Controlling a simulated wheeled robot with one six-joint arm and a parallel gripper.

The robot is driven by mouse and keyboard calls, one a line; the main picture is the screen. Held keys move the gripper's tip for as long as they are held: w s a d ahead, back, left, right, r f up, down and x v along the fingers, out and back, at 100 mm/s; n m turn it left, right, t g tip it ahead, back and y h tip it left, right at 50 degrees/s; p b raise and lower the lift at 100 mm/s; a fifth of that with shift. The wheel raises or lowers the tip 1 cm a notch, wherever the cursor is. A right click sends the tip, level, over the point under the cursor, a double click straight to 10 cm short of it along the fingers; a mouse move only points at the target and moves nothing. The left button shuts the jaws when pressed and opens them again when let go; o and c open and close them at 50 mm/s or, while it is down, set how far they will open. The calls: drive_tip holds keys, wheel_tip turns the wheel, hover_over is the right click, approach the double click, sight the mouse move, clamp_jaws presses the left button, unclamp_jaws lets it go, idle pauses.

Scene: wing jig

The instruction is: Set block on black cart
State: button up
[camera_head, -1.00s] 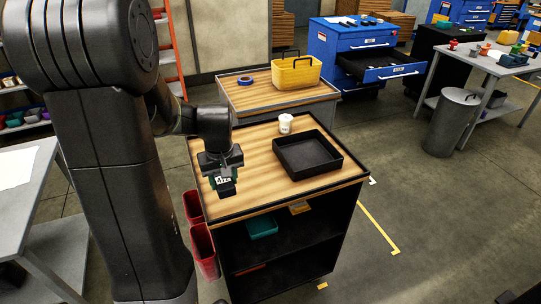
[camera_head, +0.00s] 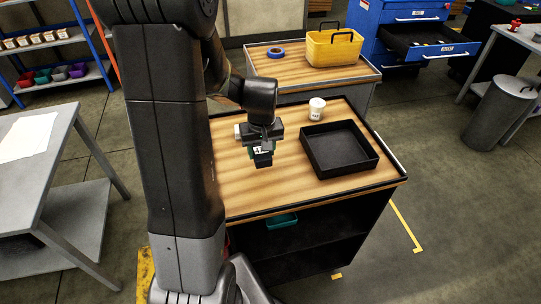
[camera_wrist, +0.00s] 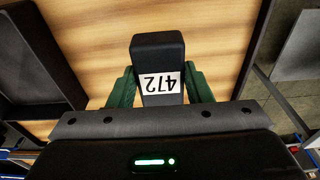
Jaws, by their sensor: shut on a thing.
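The block (camera_wrist: 158,50) is dark grey with a white label reading 472. It is held between the two green fingers of my gripper (camera_wrist: 160,86) in the wrist view. In the head view the block shows only in part below my gripper (camera_head: 262,150). My gripper is shut on it, over the wooden top of the black cart (camera_head: 235,188), left of the black tray. Whether the block touches the top or hangs a little above it, I cannot tell.
A black open tray (camera_head: 339,149) stands on the right of the cart top, with a white cup (camera_head: 317,109) behind it. Another cart behind bears a yellow basket (camera_head: 333,48) and blue tape (camera_head: 276,52).

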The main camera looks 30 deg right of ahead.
sight(262, 155)
drive_tip(key=shift+f+p, duration=0.3)
drive_tip(key=shift+f, duration=2.65)
drive_tip(key=shift+f, duration=0.2)
drive_tip(key=o, duration=1.4)
drive_tip(key=r, duration=0.4)
drive_tip(key=s+r, duration=0.1)
drive_tip(key=r, duration=0.3)
drive_tip(key=r+b, duration=0.1)
drive_tip(key=r, duration=0.3)
drive_tip(key=shift+s+a+r, duration=0.15)
drive_tip(key=shift+s+a, duration=0.05)
drive_tip(key=shift+a, duration=0.05)
